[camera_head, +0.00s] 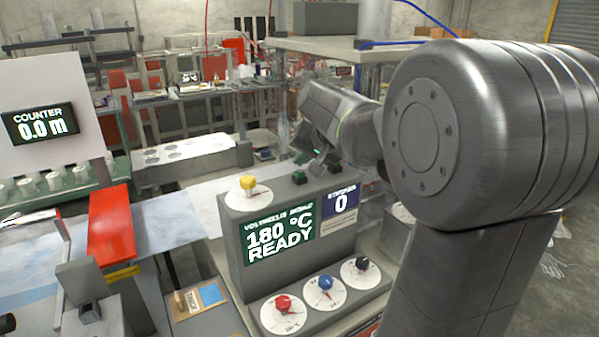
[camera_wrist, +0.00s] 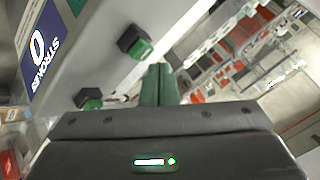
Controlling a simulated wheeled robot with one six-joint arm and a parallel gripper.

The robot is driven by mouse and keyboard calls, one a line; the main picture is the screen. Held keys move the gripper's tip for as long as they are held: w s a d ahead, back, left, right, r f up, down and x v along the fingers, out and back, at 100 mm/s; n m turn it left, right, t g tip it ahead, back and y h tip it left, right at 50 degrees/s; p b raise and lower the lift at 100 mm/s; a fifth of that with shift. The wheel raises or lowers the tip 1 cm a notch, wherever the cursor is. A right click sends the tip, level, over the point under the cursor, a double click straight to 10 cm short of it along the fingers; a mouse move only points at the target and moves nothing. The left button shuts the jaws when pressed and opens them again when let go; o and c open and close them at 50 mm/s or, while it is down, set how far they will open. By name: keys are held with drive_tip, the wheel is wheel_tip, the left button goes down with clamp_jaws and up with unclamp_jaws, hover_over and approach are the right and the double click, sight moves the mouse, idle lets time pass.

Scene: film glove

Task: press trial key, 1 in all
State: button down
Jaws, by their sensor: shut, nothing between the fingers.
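A grey console (camera_head: 236,209) stands in the middle of the head view, with two small green-topped keys on its top. One key (camera_head: 300,178) is near the front middle, and the other key (camera_head: 333,168) is to its right, close to my gripper (camera_head: 303,158). In the wrist view the keys show as one block at upper centre (camera_wrist: 135,42) and one at lower left (camera_wrist: 90,98). I see no readable label telling which is the trial key. My gripper's green fingers (camera_wrist: 158,84) are shut and empty, appearing beside the keys; contact or height above the top cannot be told.
The console shows a green screen (camera_head: 279,238) reading 180 °C READY and a STROKES screen (camera_head: 341,204) reading 0. A yellow knob (camera_head: 247,182) and red, blue and black knobs are on it. A red part (camera_head: 110,225) and a COUNTER screen (camera_head: 40,123) are left.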

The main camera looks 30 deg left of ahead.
drive_tip(key=shift+f+b, duration=0.35)
drive_tip(key=shift+f, duration=0.1)
drive_tip(key=shift+f+b, duration=0.4)
drive_tip(key=shift+f, duration=0.15)
idle(0.7)
drive_tip(key=shift+r, duration=0.15)
drive_tip(key=shift+r+p, duration=0.7)
drive_tip(key=shift+r, duration=0.15)
wheel_tip(320, 180, up, 5)
drive_tip(key=p, duration=0.4)
idle(0.8)
